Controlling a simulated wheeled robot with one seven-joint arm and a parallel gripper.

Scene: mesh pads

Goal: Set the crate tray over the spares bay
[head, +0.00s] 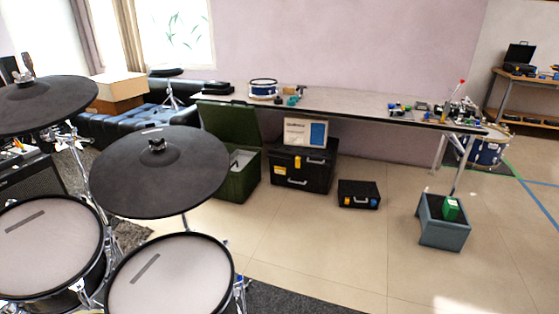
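No part of my gripper shows in the head view. I cannot tell for certain which thing is the crate tray or where the spares bay is. A green crate (240,186) stands on the floor under the left end of the table, its lid (228,121) raised. Something pale shows in its mouth, too small to make out. A grey-blue open bin (443,233) stands on the floor at the right with a green box (451,208) inside it.
A long table (345,103) runs along the wall, bearing a blue drum (263,88) and small parts. A black chest (302,171) and a small black case (359,194) stand below. A drum kit with cymbals (160,172) fills the left foreground. The floor at centre right is clear.

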